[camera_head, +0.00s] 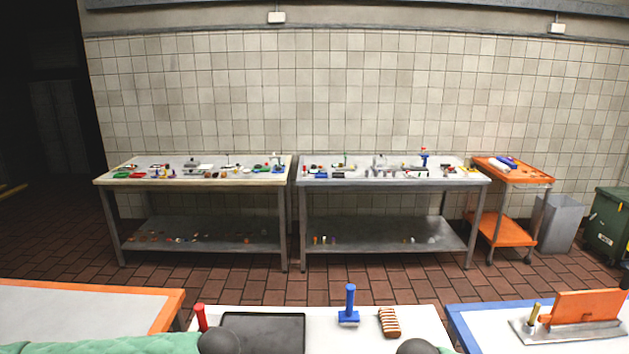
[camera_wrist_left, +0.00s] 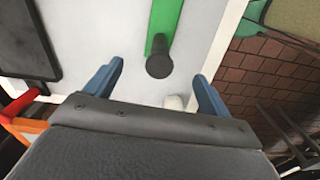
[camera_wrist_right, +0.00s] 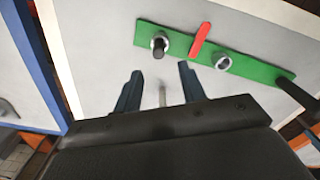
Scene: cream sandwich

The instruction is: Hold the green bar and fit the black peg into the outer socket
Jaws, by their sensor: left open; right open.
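The green bar (camera_wrist_right: 250,68) lies on a white tabletop in the right wrist view. It has two grey ring sockets, one near its left end (camera_wrist_right: 166,37) and one right of centre (camera_wrist_right: 222,63). A short black peg (camera_wrist_right: 158,49) shows at the left socket; I cannot tell how deep it sits. The green bar's end also shows in the left wrist view (camera_wrist_left: 164,18), with a thick black cylinder (camera_wrist_left: 160,62) by it. My left gripper (camera_wrist_left: 158,88) is open near that cylinder. My right gripper (camera_wrist_right: 159,82) is open, short of the bar.
A red strip (camera_wrist_right: 201,36) crosses the bar between the sockets. A pale peg (camera_wrist_right: 163,96) shows between my right fingers, and a white piece (camera_wrist_left: 173,102) near my left ones. In the head view, a black tray (camera_head: 262,330) and blue-handled tool (camera_head: 349,308) occupy the near table.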

